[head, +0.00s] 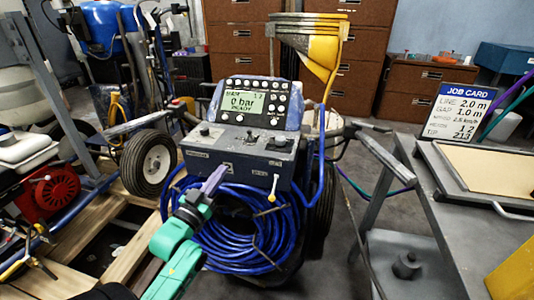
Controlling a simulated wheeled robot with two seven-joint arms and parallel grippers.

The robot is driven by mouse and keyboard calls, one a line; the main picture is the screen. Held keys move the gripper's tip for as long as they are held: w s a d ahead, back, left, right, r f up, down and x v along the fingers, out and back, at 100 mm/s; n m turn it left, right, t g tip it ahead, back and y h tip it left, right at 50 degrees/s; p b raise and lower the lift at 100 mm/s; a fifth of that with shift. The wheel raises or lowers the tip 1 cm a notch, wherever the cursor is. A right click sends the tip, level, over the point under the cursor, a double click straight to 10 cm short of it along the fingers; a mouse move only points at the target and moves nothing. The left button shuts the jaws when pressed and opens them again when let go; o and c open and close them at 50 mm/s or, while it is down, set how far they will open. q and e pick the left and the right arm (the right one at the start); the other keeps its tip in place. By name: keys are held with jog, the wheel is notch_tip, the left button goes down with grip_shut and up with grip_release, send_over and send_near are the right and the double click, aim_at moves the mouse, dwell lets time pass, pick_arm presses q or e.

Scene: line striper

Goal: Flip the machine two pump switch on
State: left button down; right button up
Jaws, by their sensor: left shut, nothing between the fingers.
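The striping machine stands in the middle of the head view, with a grey control box (228,165) below a tilted display panel (246,102). The screen reads "0 bar" and a word like "READY". The box top carries a round knob (204,130), a small lever (250,137) and a dark part (283,142). I cannot tell which is the pump switch or its position. A lever with a yellow tip (272,196) hangs at the box front. My left gripper (216,176) is shut and empty, its purple fingers in front of the box's lower left. My right gripper is not in view.
A coiled blue hose (250,245) hangs below the box. A yellow hopper (318,50) rises behind. Another machine with a red engine (52,195) stands at left. A grey bench (480,215) and a job card (460,112) are at right.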

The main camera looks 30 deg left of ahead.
aim_at(242, 151)
pick_arm(q)
jog(key=x, duration=1.2)
jog(key=shift+w+r, duration=0.3)
jog(key=shift+w+a+r, duration=0.1)
jog(key=shift+w, duration=0.5)
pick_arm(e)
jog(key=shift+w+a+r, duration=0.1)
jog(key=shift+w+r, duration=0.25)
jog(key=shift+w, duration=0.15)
pick_arm(q)
jog(key=shift+r, duration=0.1)
